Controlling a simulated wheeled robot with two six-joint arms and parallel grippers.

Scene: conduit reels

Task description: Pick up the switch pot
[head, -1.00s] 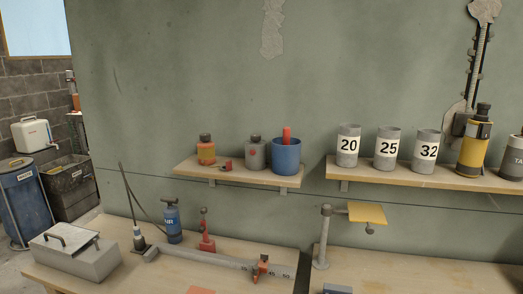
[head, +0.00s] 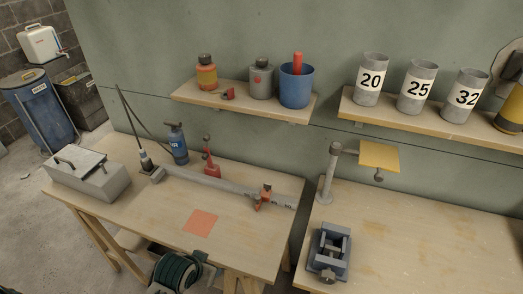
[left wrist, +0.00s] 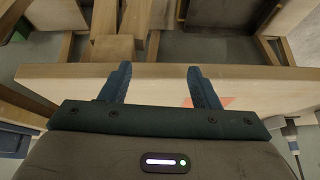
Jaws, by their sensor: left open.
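No thing here carries a label reading switch pot. The left shelf (head: 240,105) holds a blue pot (head: 297,88) with a red stick standing in it, a grey jar (head: 261,80) with a red mark and dark cap, and an orange-yellow jar (head: 206,74) with a dark cap. I cannot tell which of them is the switch pot. My left gripper (left wrist: 160,78) shows only in the left wrist view, fingers apart with nothing between them, near a wooden table edge. My right gripper is not in view.
Grey cups 20 (head: 371,79), 25 (head: 416,87) and 32 (head: 464,96) stand on the right shelf. The left bench (head: 150,216) bears a grey box (head: 87,177), a pipe and an orange mat (head: 201,222). A blue vise (head: 330,252) sits on the right bench.

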